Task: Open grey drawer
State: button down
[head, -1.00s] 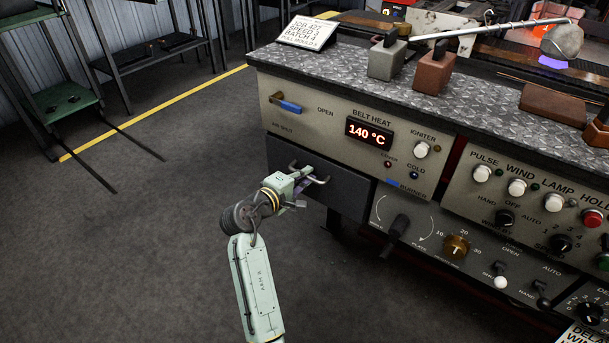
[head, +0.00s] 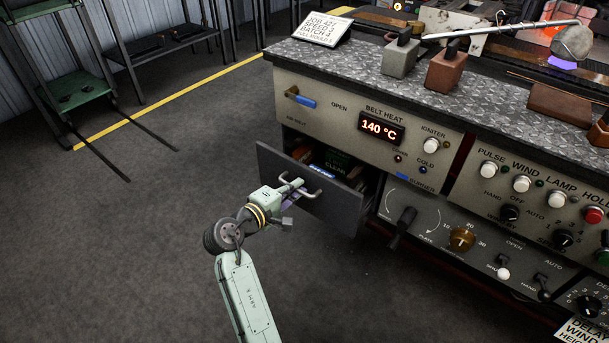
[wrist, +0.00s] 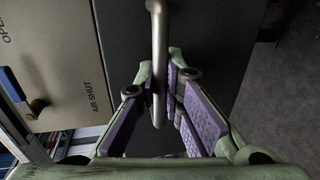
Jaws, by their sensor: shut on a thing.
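The grey drawer (head: 330,207) sits under the belt heat panel in the head view. It is pulled part way out, and its inside shows. A metal bar handle (head: 312,190) is fixed to its front. My gripper (head: 291,193) is at the left part of the handle. In the wrist view the handle (wrist: 158,50) passes between the purple pads of my gripper (wrist: 160,105), which is shut on it. Inside the drawer are a green item marked CLEAN (head: 338,160) and a blue and white item (head: 321,171); their full shapes are hidden.
The control panel (head: 345,95) stands above the drawer, with a blue-handled lever (head: 300,99) at its left. A dark lever (head: 404,222) sticks out to the right of the drawer.

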jog(key=f+p+v, duration=0.3)
jog(key=v, duration=1.1)
jog(key=shift+s+a, duration=0.15)
jog(key=shift+s, duration=0.05)
jog(key=shift+r, duration=0.1)
jog(key=c, duration=2)
grip_release()
jog(key=shift+o, duration=0.2)
jog(key=v, duration=1.2)
